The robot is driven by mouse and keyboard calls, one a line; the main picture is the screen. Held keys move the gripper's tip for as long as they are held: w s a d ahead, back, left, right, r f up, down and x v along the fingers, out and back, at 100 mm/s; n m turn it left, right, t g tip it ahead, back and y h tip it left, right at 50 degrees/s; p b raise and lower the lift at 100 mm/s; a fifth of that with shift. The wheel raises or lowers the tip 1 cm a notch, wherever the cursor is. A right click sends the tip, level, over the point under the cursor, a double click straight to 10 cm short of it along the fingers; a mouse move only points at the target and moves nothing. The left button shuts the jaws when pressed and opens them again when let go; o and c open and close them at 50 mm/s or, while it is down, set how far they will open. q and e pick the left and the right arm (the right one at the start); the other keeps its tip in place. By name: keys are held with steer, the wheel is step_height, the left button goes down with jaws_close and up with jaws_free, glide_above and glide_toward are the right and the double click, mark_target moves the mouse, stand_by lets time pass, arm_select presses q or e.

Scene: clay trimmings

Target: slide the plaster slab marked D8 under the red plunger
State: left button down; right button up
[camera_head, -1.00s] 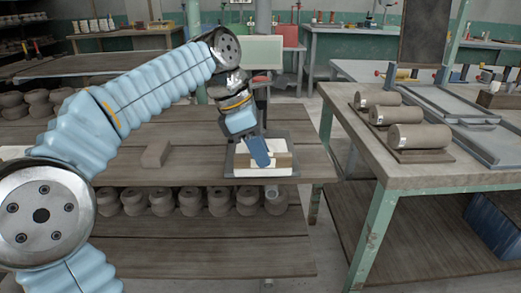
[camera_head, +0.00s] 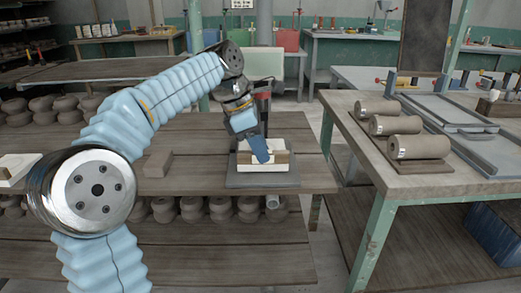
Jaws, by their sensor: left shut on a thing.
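A pale plaster slab (camera_head: 263,168) lies on a dark grey base plate (camera_head: 262,182) at the right end of the wooden table. A mark D8 cannot be read on it. Tan and cream pieces show at its top, partly behind my fingers. The red plunger (camera_head: 263,96) is on a dark upright behind the slab; its lower part is hidden by my gripper. My left gripper (camera_head: 260,152) reaches down from above and is shut on the slab, its blue finger in front of the pale block. My right gripper is out of view.
A grey-brown block (camera_head: 157,164) stands on the table left of the base plate. Another pale slab (camera_head: 14,168) lies at the far left. A bench (camera_head: 365,155) with several clay rolls stands at right, across a gap. Several pots sit on the shelf below.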

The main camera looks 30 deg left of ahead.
arm_select(q)
steer(key=shift+w+a, duration=0.1)
steer(key=shift+w, duration=0.05)
stand_by(0.3)
steer(key=shift+w+a, duration=0.2)
steer(key=shift+w, duration=0.15)
steer(key=c, duration=1)
jaws_free()
steer(key=shift+f, duration=0.1)
